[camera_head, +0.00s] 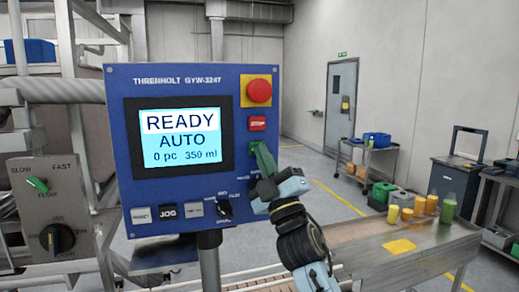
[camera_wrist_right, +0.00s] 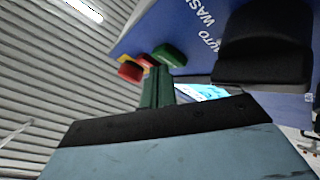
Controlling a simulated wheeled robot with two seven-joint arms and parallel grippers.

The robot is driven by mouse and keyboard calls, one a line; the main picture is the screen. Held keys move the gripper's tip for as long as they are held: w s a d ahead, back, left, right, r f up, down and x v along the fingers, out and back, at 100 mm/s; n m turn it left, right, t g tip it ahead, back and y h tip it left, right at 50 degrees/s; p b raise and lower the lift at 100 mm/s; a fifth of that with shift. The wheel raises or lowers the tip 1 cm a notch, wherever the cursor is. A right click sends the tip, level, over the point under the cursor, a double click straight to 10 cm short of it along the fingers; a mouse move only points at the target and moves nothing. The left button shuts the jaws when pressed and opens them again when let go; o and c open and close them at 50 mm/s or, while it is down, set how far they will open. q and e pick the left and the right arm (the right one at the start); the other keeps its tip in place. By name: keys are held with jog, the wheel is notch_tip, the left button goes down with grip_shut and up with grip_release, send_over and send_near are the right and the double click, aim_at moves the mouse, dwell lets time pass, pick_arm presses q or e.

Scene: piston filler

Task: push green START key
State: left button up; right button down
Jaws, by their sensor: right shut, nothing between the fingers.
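The blue control panel (camera_head: 180,84) faces me, with a lit screen (camera_head: 180,137) reading READY, AUTO, 0 pc, 350 ml. The green START key (camera_head: 253,147) is on its right side, below a red key, and is partly hidden by my right gripper. My right gripper (camera_head: 264,160) has green fingers, is shut and empty, and its tips are at the key in the head view. In the right wrist view the key (camera_wrist_right: 169,55) stands out from the panel just beyond the fingertips (camera_wrist_right: 158,82). I cannot tell whether they touch. My left gripper is not in view.
A red emergency knob (camera_head: 259,91) and a red key (camera_head: 257,124) sit above START. Several small keys and a black selector (camera_head: 224,210) line the panel's bottom. A steel box with knobs (camera_head: 52,215) stands left. A conveyor table (camera_head: 410,250) with bottles is at right.

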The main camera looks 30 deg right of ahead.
jog(key=shift+d+r, duration=0.1)
dwell(1.0)
jog(key=shift+s+a+p, duration=0.2)
jog(key=shift+s, duration=0.65)
jog(key=shift+s+a+p, duration=0.25)
jog(key=shift+s, duration=0.55)
jog(key=shift+s+a+p, duration=0.2)
jog(key=shift+s, duration=0.65)
jog(key=shift+f, duration=0.2)
